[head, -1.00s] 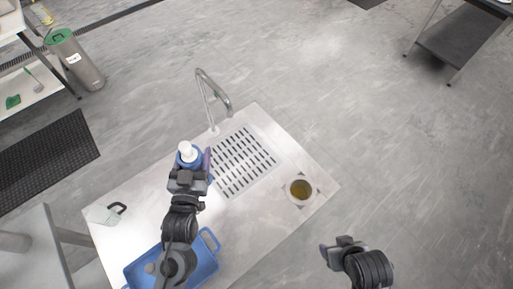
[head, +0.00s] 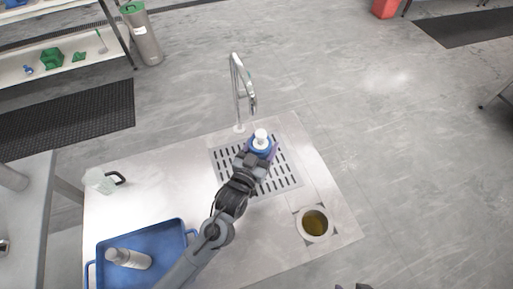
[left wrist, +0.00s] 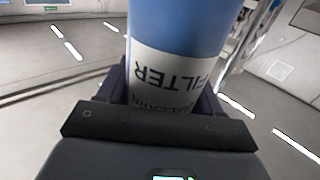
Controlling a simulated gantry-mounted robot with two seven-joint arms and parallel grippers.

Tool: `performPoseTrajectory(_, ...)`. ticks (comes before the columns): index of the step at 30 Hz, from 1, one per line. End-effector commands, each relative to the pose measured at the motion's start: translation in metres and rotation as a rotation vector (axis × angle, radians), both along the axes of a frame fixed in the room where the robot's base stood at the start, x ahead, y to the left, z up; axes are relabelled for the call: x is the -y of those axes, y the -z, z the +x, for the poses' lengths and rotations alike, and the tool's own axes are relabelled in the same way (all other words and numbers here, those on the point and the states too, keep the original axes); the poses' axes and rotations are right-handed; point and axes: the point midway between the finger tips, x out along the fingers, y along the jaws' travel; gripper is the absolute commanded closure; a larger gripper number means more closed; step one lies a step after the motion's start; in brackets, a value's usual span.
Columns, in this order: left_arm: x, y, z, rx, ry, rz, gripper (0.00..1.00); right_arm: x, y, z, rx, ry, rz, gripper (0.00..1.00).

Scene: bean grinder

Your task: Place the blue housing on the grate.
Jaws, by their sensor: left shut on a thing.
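The blue housing (head: 262,143) has a white top and is held by my left gripper (head: 257,155), which is shut on it. In the left wrist view the housing (left wrist: 178,35) stands upright between the fingers, with a white label reading "FILTER". The slotted metal grate (head: 285,175) is set in the table top, and the housing is over its upper middle part in the head view. I cannot tell whether the housing's base touches the grate, since the gripper hides it. Of my right arm only a dark tip shows at the bottom edge of the head view; its fingers cannot be made out.
A metal faucet (head: 238,95) stands just behind the grate. A round cup-like opening with brownish content (head: 314,223) is to the right. A blue tray (head: 168,232) holding a grey-white cylinder (head: 128,258) is at lower left.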

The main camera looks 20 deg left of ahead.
Motion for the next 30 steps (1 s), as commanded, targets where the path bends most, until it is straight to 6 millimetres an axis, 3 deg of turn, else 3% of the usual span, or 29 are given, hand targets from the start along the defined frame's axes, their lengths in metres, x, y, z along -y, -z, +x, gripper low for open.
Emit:
performPoseTrajectory(3,-0.016,0.016,0.019,0.002,-0.001,0.004,0.94,0.0,0.009,0.0,0.0,0.0,0.0,0.4)
performPoseTrajectory(10,-0.033,0.031,0.041,0.003,0.001,0.002,0.94,0.0,0.016,0.0,0.0,0.0,0.0,0.4)
performPoseTrajectory(17,-0.037,0.038,0.046,0.002,0.001,-0.001,0.94,0.0,0.018,0.0,0.001,0.0,0.0,0.4)
performPoseTrajectory(25,-0.037,0.07,0.045,0.0,0.001,0.0,0.94,0.0,0.029,0.0,0.001,0.001,0.0,0.4)
performPoseTrajectory(30,-0.037,0.074,0.045,0.003,0.001,0.0,0.94,0.0,0.029,0.001,0.001,0.001,0.0,0.4)
